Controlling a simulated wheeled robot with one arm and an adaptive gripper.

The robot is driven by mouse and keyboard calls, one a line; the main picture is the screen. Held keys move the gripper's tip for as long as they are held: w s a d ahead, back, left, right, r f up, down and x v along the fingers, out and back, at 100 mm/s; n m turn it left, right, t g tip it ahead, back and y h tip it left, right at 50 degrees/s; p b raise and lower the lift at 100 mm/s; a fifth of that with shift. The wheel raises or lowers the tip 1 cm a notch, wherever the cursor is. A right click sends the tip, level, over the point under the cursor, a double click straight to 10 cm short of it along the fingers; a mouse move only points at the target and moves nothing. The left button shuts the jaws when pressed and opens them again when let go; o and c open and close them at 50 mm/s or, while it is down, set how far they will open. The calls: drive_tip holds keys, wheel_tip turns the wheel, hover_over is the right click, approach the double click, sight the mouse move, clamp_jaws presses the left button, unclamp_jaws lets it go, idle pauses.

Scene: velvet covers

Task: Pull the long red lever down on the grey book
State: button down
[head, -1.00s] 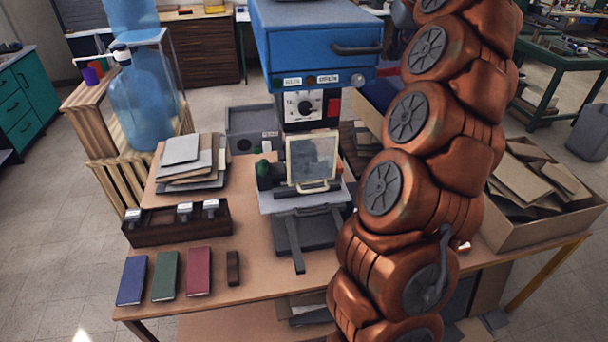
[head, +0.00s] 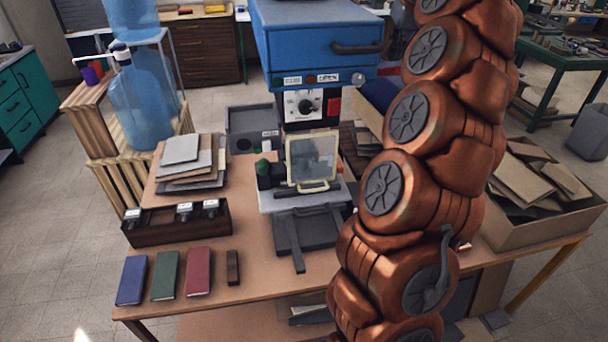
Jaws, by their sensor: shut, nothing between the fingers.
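A blue hot press (head: 310,45) stands on the workbench, with a dial and a small red switch (head: 333,105) on its front. Below its head, a clear framed guard (head: 312,158) stands upright over a light grey plate (head: 305,196) and a dark grey base. I cannot make out a long red lever; the press's right side is partly hidden behind my copper-coloured arm. No grey book stands out under the press. A stack of grey and brown cover boards (head: 190,160) lies to the left. My gripper is out of view.
Blue (head: 132,280), green (head: 165,275) and red (head: 198,272) books lie at the bench's front left, near a dark brown block (head: 233,268). A dark tray (head: 180,222) holds metal stamps. A cardboard box of boards (head: 545,215) stands right of my arm.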

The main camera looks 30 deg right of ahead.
sight(394, 74)
drive_tip(key=shift+f+b, duration=0.85)
drive_tip(key=shift+f, duration=0.25)
drive_tip(key=shift+s+a+f+b, duration=0.1)
drive_tip(key=shift+s+f+b, duration=0.15)
drive_tip(key=shift+f+b, duration=0.55)
drive_tip(key=shift+s+a+f+b, duration=0.1)
drive_tip(key=shift+s+f+b, duration=0.15)
drive_tip(key=shift+f+b, duration=0.55)
drive_tip(key=shift+f, duration=0.15)
drive_tip(key=shift+s+a+f+b, duration=0.1)
drive_tip(key=shift+s+f+b, duration=0.05)
drive_tip(key=shift+f+b, duration=0.65)
drive_tip(key=shift+s+f+b, duration=0.1)
drive_tip(key=shift+f+b, duration=0.55)
drive_tip(key=shift+f, duration=0.15)
drive_tip(key=shift+f+b, duration=1.3)
drive_tip(key=shift+f, duration=0.45)
